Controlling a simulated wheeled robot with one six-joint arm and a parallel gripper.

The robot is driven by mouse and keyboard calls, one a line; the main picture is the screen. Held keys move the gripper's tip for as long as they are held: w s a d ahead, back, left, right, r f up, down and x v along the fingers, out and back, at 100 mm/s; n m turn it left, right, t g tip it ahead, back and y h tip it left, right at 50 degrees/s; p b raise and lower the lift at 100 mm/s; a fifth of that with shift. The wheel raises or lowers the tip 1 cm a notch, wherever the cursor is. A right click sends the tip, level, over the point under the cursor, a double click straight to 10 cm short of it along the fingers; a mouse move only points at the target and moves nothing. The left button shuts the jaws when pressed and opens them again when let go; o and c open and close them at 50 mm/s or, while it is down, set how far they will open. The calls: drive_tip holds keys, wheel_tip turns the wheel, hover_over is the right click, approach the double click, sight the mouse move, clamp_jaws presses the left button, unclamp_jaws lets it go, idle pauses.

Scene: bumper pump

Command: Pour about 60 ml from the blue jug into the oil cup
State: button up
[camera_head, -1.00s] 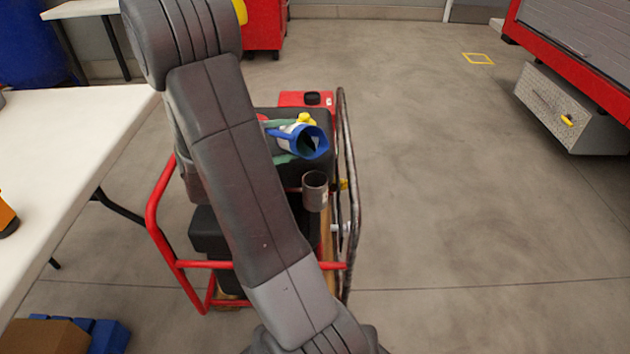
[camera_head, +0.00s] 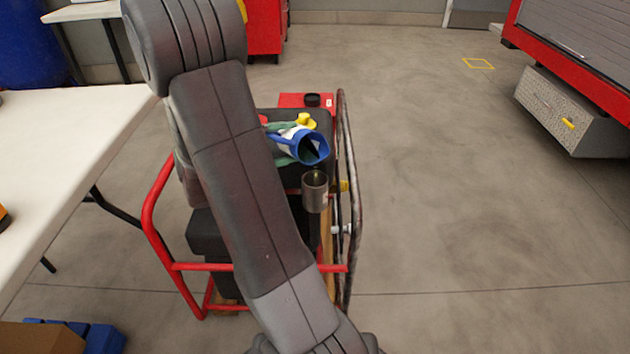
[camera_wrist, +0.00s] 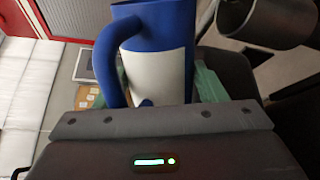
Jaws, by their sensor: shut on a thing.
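The blue jug (camera_head: 313,146), with a white label, is tilted with its open mouth down and to the right, above the oil cup. It fills the middle of the wrist view (camera_wrist: 172,35), its handle on the left. My gripper (camera_head: 284,143) is shut on the jug, with green fingers at its sides. The oil cup (camera_head: 314,196) is a grey-brown cylinder just below the jug's mouth. Part of it also shows at the top right of the wrist view (camera_wrist: 270,18). A thin yellowish trace shows at the cup's mouth. The liquid level cannot be read.
The cup stands at a cart with a red tube frame (camera_head: 155,205) and a dark rail (camera_head: 352,190) on its right. A yellow cap-like thing (camera_head: 306,120) lies behind the jug. A white table (camera_head: 60,150) is on the left.

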drive_tip(key=shift+w+a+b, duration=0.25)
drive_tip(key=shift+w+b, duration=0.05)
drive_tip(key=shift+b, duration=0.1)
idle(0.5)
drive_tip(key=shift+s+f+m+b, duration=0.15)
drive_tip(key=shift+m+b, duration=0.45)
drive_tip(key=shift+b, duration=0.3)
idle(1.0)
drive_tip(key=r+p, duration=0.1)
drive_tip(key=p, duration=0.1)
drive_tip(key=shift+r+n+p, duration=0.1)
drive_tip(key=shift+n+p, duration=0.2)
drive_tip(key=shift+p, duration=0.1)
drive_tip(key=shift+w+r+n+p, duration=0.1)
drive_tip(key=shift+w+n+p, duration=0.25)
drive_tip(key=shift+p, duration=0.6)
drive_tip(key=shift+a+r+n+p, duration=0.1)
drive_tip(key=shift+r+n+p, duration=0.3)
drive_tip(key=shift+p, duration=0.3)
drive_tip(key=shift+f, duration=0.3)
drive_tip(key=shift+r+n, duration=0.1)
drive_tip(key=shift+n, duration=0.15)
